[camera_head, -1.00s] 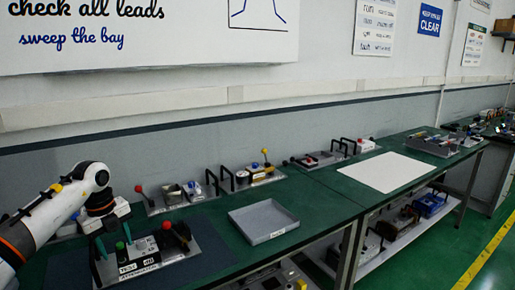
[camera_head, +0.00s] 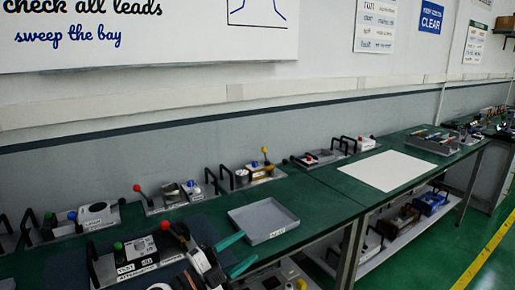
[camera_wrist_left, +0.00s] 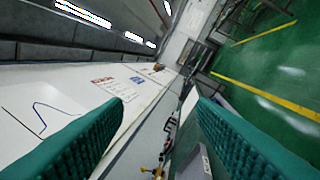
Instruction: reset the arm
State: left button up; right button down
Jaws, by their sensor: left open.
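My left gripper (camera_head: 237,253) is at the lower middle of the head view. Its two green fingers are spread apart and point right, with nothing between them. It is at the front right of the grey test panel (camera_head: 128,265), near the front side of the grey tray (camera_head: 262,220). My arm hides part of the panel's right side. In the left wrist view both ridged green fingers (camera_wrist_left: 160,108) show wide apart, and that camera looks along the wall and floor. My right gripper is not in view.
Along the back of the green bench stand panels with handles and knobs: one with a red-knobbed lever (camera_head: 140,189), one with a yellow-knobbed lever (camera_head: 264,151) and one with a white dial (camera_head: 97,212). A white sheet (camera_head: 388,170) lies to the right. A lower shelf holds more units.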

pick_arm(q)
jog(key=s+a+f+n+t+y, duration=0.2)
jog(key=s+a+f+n+y, duration=0.2)
jog(key=a+f+n+y, duration=0.45)
jog(key=s+a+f+n+t+y, duration=0.1)
jog(key=s+a+f+n+y, duration=0.3)
jog(key=n+y, duration=0.55)
jog(key=s+a+f+n+g+h, duration=0.1)
jog(key=s+f+g, duration=0.25)
jog(key=s, duration=0.45)
jog(key=s+a+f+n+g, duration=0.1)
jog(key=s+a+f+g, duration=0.2)
jog(key=s, duration=0.5)
jog(key=s+f+n+g+h, duration=0.1)
jog(key=s+f+g, duration=0.35)
jog(key=s, duration=0.45)
notch_tip(320, 180, down, 25)
jog(key=g, duration=0.2)
jog(key=s+a+f+g, duration=0.1)
jog(key=s+a+f, duration=0.2)
jog(key=s+f, duration=1.3)
jog(key=shift+s+f, duration=0.3)
jog(key=shift+s, duration=0.15)
